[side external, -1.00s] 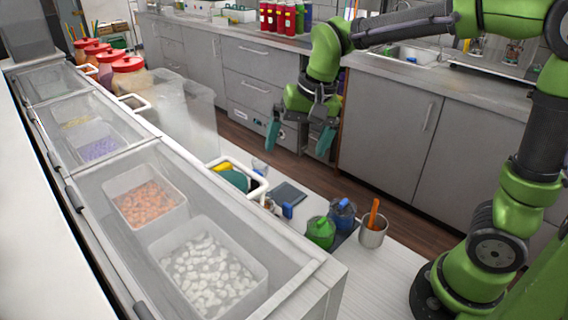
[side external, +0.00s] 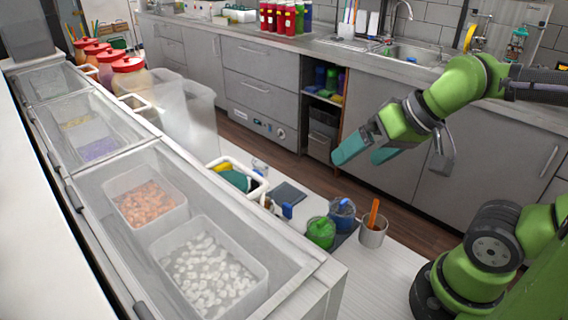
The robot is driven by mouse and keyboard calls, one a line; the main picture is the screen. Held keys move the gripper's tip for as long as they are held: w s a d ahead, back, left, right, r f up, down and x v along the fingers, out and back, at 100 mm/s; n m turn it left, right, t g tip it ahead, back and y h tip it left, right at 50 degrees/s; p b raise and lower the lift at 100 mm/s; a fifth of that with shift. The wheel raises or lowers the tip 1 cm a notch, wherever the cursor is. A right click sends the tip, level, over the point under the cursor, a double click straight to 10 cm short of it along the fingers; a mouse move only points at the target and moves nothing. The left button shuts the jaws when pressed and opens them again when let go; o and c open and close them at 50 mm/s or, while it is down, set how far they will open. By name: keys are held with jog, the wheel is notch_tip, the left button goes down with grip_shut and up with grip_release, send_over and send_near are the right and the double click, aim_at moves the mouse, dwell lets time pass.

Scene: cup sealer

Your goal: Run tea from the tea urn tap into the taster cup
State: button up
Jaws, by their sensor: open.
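My gripper (side external: 362,154) is open and empty, in the air above the right part of the counter. Its teal fingers point to the left and slightly down. A small clear cup (side external: 260,167) stands on the white counter behind a white-rimmed bin, partly hidden; I cannot tell whether it is the taster cup. My gripper is well to the right of it and apart from it. I cannot make out a tea urn or its tap for certain in this view.
A glass-topped topping case (side external: 300,262) fills the left front. Grey cabinets (side external: 395,132) stand behind.

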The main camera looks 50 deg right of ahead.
jog(key=shift+c, duration=1)
jog(key=shift+a+f, duration=0.1)
jog(key=shift+f, duration=0.2)
jog(key=shift+c, duration=1.4)
jog(key=shift+w+a+f+g, duration=0.15)
jog(key=shift+w+f+g, duration=0.1)
jog(key=shift+g, duration=0.15)
jog(key=shift+c, duration=1.1)
jog(key=w+g, duration=0.1)
jog(key=w, duration=0.2)
jog(key=w+a+r, duration=0.1)
jog(key=w, duration=0.2)
jog(key=w+r+m+g, duration=0.1)
jog(key=w, duration=0.3)
jog(key=shift+a+g, duration=0.3)
jog(key=shift+a, duration=0.1)
grip_shut()
jog(key=w+a+r+m+g+h, duration=0.1)
jog(key=w+m+g, duration=0.1)
jog(key=w+m, duration=0.4)
jog(key=w+a+r+m+g+h, duration=0.1)
jog(key=w+a+m, duration=0.1)
jog(key=w+m, duration=0.4)
jog(key=shift+w+a+r+m+g, duration=0.15)
jog(key=shift+w+r+m+g, duration=0.15)
jog(key=shift+r+m+g, duration=0.15)
